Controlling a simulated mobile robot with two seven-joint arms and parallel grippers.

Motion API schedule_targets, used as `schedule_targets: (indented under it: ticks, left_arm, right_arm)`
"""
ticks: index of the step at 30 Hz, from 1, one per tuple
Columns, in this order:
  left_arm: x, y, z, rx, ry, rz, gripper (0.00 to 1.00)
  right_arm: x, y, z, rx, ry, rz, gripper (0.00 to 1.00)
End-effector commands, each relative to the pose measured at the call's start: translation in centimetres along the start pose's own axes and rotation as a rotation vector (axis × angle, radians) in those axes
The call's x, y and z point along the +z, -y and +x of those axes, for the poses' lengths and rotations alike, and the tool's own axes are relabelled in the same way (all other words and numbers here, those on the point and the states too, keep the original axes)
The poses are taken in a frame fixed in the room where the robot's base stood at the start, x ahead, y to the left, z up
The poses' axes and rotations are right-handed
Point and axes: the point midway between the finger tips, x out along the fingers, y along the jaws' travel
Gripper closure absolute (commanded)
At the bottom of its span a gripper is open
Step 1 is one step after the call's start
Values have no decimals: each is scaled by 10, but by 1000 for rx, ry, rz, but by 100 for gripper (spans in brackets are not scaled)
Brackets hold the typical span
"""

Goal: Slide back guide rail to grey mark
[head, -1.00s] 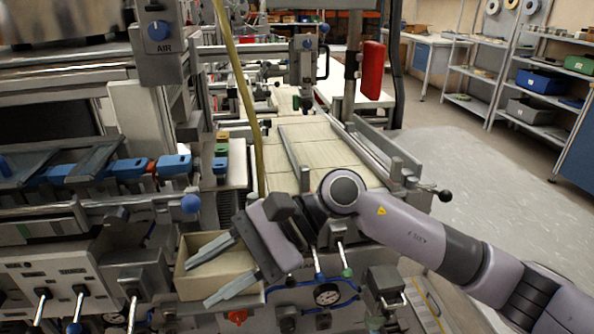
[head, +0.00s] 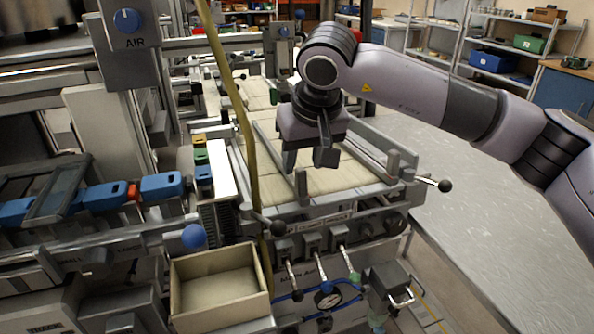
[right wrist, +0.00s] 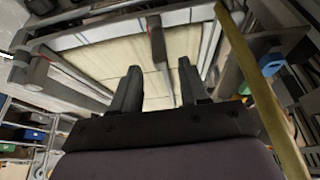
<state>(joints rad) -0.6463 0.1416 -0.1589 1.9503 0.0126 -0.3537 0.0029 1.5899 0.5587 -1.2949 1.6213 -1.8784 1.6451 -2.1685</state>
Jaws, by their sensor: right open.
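Two long grey guide rails run along the pale slatted bed, a left one (head: 268,144) ending in an upright post and a right one (head: 362,152). I cannot tell by label which is the back one. My right gripper (head: 308,160) points down over the bed, open and empty, its fingers above the left rail's line. In the right wrist view its two fingers (right wrist: 158,88) are apart, with the left rail (right wrist: 158,50) showing between them, beyond the tips. Contact is not visible. I cannot make out a grey mark. My left gripper is not in view.
A yellow hose (head: 238,100) hangs just left of the bed. A ball-ended lever (head: 430,182) sticks out at right.

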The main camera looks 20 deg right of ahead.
Motion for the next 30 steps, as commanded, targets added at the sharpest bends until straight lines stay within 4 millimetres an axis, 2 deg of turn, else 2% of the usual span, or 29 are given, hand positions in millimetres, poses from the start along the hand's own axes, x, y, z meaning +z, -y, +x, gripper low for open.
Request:
schedule_targets:
  ticks: [3, 9, 13, 20, 23, 24, 30]
  left_arm:
    - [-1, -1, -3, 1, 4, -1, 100]
    - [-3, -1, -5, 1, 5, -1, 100]
    - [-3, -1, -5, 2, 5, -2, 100]
    - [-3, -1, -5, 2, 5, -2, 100]
    - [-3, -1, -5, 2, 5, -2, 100]
    - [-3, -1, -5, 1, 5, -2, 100]
    - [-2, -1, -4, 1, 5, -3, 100]
  right_arm:
    - [1, 0, 20, 0, 6, 0, 55]
    - [0, 1, 44, -2, 3, 1, 55]
    - [1, 1, 51, -3, 2, 1, 55]
    - [1, 1, 52, -4, 1, 0, 55]
    - [1, 1, 52, -4, 1, 0, 85]
    - [1, 1, 52, -4, 1, 1, 98]
    - [1, 4, 52, -4, 1, 0, 100]
